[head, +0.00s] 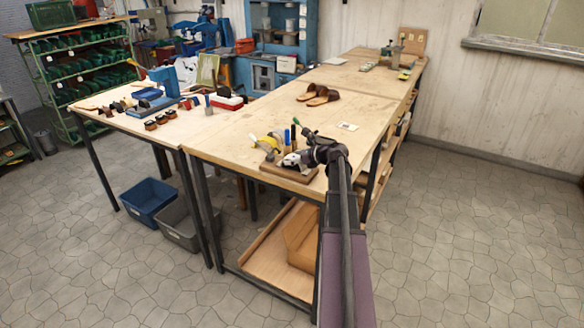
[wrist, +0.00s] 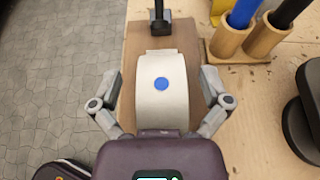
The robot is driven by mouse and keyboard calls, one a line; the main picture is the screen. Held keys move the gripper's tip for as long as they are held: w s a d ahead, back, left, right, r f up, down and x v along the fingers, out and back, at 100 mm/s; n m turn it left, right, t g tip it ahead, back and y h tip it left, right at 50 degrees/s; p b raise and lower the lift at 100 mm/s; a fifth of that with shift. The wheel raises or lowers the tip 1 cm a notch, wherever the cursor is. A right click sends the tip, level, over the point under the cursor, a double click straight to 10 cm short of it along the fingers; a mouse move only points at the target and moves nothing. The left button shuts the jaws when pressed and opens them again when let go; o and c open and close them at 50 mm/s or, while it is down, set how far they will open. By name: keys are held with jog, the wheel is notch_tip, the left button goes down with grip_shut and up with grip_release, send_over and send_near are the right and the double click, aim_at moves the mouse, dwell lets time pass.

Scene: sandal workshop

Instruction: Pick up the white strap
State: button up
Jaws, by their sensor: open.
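The white strap (wrist: 162,100) shows in the wrist view as a wide pale band with a blue dot, lying over a brown board (wrist: 138,44). My gripper (wrist: 160,76) is open, with one grey finger on each side of the strap and visible gaps between. The strap's near end is hidden behind the purple gripper body. In the head view my gripper (head: 292,160) is low over the board (head: 288,173) at the near edge of the workbench. I cannot make out the strap clearly there.
A black-handled tool (wrist: 158,22) stands at the board's far end. A wooden holder (wrist: 232,42) with blue and black handles is close on the right, and a black object (wrist: 304,115) lies further right. Brown sandals (head: 318,95) lie further back on the workbench (head: 245,122).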

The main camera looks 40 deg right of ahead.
jog(key=shift+w+a+f, duration=0.25)
jog(key=shift+w+f, duration=0.05)
jog(key=shift+w, duration=0.3)
jog(key=shift+c, duration=0.2)
jog(key=c, duration=0.9)
